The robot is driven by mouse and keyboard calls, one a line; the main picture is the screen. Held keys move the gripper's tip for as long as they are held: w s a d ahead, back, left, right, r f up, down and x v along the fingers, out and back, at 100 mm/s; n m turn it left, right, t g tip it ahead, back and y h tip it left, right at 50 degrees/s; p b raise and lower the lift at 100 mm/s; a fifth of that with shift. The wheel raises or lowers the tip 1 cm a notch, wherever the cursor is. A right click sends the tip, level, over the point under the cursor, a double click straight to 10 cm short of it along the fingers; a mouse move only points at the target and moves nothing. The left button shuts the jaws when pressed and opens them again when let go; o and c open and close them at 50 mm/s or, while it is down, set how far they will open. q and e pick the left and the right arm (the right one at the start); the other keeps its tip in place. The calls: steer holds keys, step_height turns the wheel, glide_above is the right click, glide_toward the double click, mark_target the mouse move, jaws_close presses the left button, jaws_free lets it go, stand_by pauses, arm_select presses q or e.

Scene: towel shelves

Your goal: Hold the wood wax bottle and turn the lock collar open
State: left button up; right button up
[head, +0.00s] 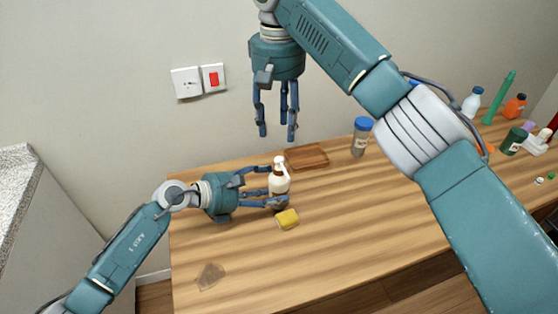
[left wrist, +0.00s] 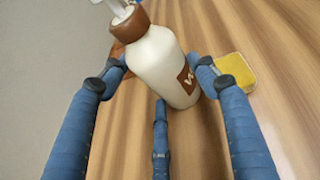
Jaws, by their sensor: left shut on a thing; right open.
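The wood wax bottle (head: 280,182) is cream-coloured with a white pump top and stands on the wooden table. In the left wrist view the bottle (left wrist: 161,67) shows a brown lock collar (left wrist: 129,27) below the white head, and a brown label. My left gripper (head: 272,188) is shut on the bottle's body from the left, its blue fingers around it; the fingers also show in the left wrist view (left wrist: 160,85). My right gripper (head: 277,132) is open and empty, pointing down in the air above the bottle. How far the collar is turned cannot be told.
A yellow sponge (head: 287,219) lies just in front of the bottle. A brown wooden tray (head: 306,157) and a blue-capped jar (head: 361,137) stand behind. Several bottles, one of them green (head: 512,142), crowd the right end. The table's middle front (head: 340,250) is clear.

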mark_target(279, 158)
step_height(279, 158, down, 12)
steer(key=m, duration=2)
steer(key=shift+m, duration=0.4)
steer(key=shift+c, duration=0.5)
